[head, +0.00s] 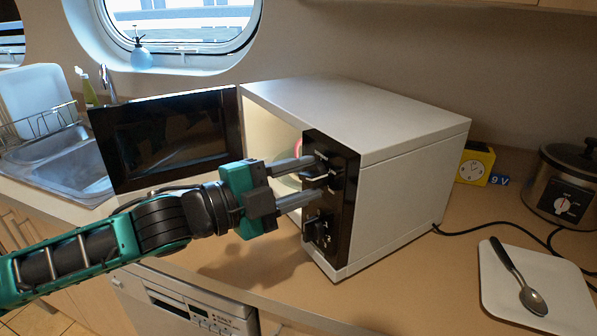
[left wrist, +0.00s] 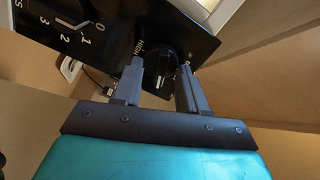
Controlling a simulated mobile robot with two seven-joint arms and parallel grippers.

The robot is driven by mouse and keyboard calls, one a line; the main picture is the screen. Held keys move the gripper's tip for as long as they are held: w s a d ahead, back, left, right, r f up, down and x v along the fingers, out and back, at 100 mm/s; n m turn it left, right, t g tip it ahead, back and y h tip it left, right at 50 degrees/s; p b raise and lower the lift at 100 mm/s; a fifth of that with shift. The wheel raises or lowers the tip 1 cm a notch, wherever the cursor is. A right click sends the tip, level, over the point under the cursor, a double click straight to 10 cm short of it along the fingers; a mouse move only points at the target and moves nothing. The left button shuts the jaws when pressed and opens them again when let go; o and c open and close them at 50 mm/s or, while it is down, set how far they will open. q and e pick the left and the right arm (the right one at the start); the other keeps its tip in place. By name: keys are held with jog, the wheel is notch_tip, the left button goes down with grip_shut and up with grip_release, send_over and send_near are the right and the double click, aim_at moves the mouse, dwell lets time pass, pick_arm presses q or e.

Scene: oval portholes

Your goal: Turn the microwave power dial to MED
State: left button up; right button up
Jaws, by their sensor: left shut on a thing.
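The white microwave (head: 405,125) stands on the counter with its dark door (head: 165,140) swung open to the left. Its black control panel (head: 345,205) carries two dials. My left gripper (head: 314,181) is at the upper one, the power dial (left wrist: 160,67), with a finger on each side. In the left wrist view my left gripper (left wrist: 160,85) is shut on this black dial. A white mark shows on the dial, and HIGH is printed beside it; MED is not readable. The lower dial (head: 321,232) is apart from the fingers; its numbers show in the wrist view. My right gripper is not in view.
A sink (head: 75,165) lies at the left. The counter before the microwave is clear.

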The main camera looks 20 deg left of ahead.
pick_arm(q)
jog(key=m+p, duration=0.1)
jog(key=m, duration=0.3)
jog(key=shift+m, duration=0.3)
jog(key=m, duration=0.5)
jog(key=shift+f+p, duration=0.2)
jog(key=shift+p, duration=0.1)
jog(key=shift+m, duration=0.3)
jog(key=o, duration=1)
